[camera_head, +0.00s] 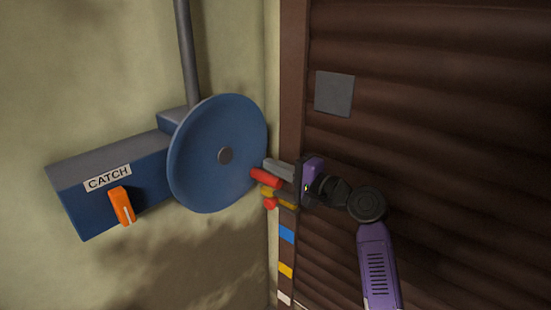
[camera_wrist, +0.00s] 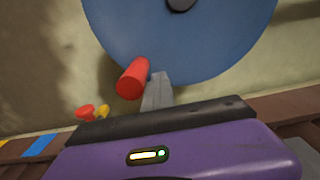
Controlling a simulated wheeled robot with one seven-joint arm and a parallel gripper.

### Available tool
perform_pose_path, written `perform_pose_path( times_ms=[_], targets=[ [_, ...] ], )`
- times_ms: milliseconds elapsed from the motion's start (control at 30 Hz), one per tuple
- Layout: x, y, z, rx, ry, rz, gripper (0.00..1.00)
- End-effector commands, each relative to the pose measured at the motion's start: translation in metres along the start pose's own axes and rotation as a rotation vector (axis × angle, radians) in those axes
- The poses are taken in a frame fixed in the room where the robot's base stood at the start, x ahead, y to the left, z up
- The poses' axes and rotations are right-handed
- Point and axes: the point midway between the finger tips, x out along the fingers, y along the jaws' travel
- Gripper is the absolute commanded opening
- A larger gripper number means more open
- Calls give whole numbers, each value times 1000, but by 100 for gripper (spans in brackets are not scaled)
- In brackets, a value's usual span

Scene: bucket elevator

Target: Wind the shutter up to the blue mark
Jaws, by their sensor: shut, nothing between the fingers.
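The blue wheel (camera_head: 205,130) stands on the wall and carries a red handle (camera_head: 264,178) near its lower right rim. My gripper (camera_head: 270,166) is shut and empty, its fingertips close beside the handle; in the wrist view the grey fingers (camera_wrist: 158,92) lie just right of the red handle (camera_wrist: 133,78). I cannot tell whether they touch it. The brown slatted shutter (camera_head: 440,120) fills the right side. The blue mark (camera_head: 287,233) is on the upright beside it, below my gripper; it also shows in the wrist view (camera_wrist: 40,145).
A blue box labelled CATCH (camera_head: 75,200) with an orange lever (camera_head: 122,205) is left of the wheel. A yellow mark (camera_head: 286,270) sits below the blue one. Small red and yellow parts (camera_head: 269,194) stick out below the handle. A grey pipe (camera_head: 186,50) rises above.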

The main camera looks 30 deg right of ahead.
Motion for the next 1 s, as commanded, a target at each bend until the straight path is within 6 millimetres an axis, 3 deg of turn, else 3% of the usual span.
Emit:
perform_pose_path(
  times_ms=[33, 467, 700, 1000],
  targets=[
    [0, 11, 4, 3, -1, 7, 0],
    [0, 46, 41, 3, -7, 6, 0],
    [1, 52, 60, 1, -8, 3, 0],
    [1, 57, 68, 1, -7, 3, 0]
  ],
)
